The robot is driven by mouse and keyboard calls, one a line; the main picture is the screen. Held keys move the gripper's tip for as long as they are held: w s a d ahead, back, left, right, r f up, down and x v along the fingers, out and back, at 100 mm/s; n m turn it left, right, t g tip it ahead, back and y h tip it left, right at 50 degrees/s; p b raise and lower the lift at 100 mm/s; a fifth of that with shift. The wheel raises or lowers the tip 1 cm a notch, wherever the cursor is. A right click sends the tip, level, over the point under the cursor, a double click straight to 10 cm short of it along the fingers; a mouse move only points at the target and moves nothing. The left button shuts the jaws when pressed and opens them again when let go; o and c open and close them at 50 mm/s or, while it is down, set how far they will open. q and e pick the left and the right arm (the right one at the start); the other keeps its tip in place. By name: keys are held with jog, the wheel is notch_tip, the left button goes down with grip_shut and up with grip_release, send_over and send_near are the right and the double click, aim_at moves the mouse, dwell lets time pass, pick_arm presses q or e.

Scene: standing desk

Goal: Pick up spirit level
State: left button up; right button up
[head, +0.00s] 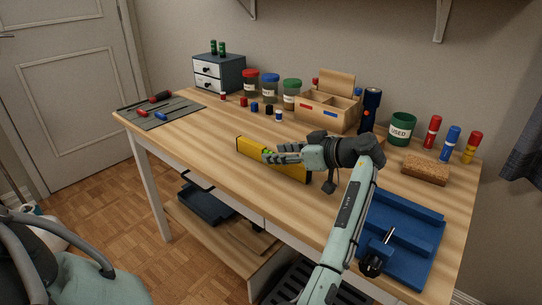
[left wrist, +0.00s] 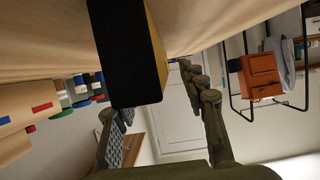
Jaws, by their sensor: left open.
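The spirit level (head: 250,147) is a long yellow bar lying on the wooden desk near its front edge, in the middle of the head view. My left gripper (head: 270,156) is over its middle, fingers pointing left, and hides part of it. In the left wrist view the level's black end and yellow side (left wrist: 128,60) loom large, close to the fingers of the open left gripper (left wrist: 157,98). I cannot tell whether a finger touches it. My right gripper is not in view.
A wooden organiser box (head: 322,113) and a blue flashlight (head: 370,105) stand behind my gripper. A blue tray (head: 415,235) and a cork block (head: 426,168) lie to the right. A grey mat (head: 150,117) with tools lies at the left. The desk left of the level is clear.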

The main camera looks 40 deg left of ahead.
pick_arm(q)
jog(key=shift+c, duration=0.6)
grip_shut()
